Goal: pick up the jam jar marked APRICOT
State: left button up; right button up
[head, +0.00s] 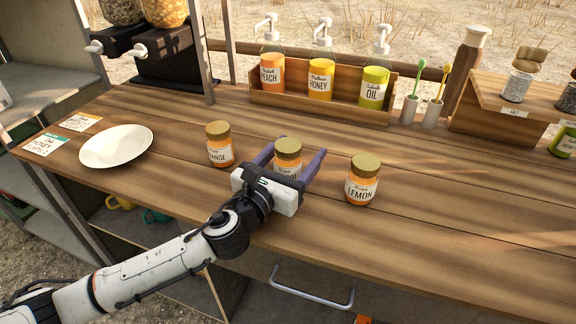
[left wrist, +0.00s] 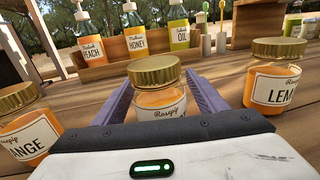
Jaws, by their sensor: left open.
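The middle jam jar (head: 288,150) stands upright on the wooden counter, orange with a gold lid. Its label is mostly hidden behind my gripper, with only a few last letters showing. In the left wrist view the same jar (left wrist: 155,84) stands between my fingers, its flavour word hidden. My left gripper (head: 294,152) is open, one finger on each side of this jar; I cannot tell whether they touch it. The ORANGE jar (head: 219,145) stands to the left and the LEMON jar (head: 362,181) to the right, both apart from the gripper. My right gripper is not in view.
A white plate (head: 117,145) and two label cards (head: 80,122) lie at the left. A wooden rack (head: 319,103) with PEACH, HONEY and OIL pump bottles stands behind. Cups with brushes (head: 432,111) stand farther right. The counter right of the LEMON jar is clear.

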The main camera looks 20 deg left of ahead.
pick_arm(q)
jog(key=shift+r, duration=0.1)
jog(key=c, duration=1.4)
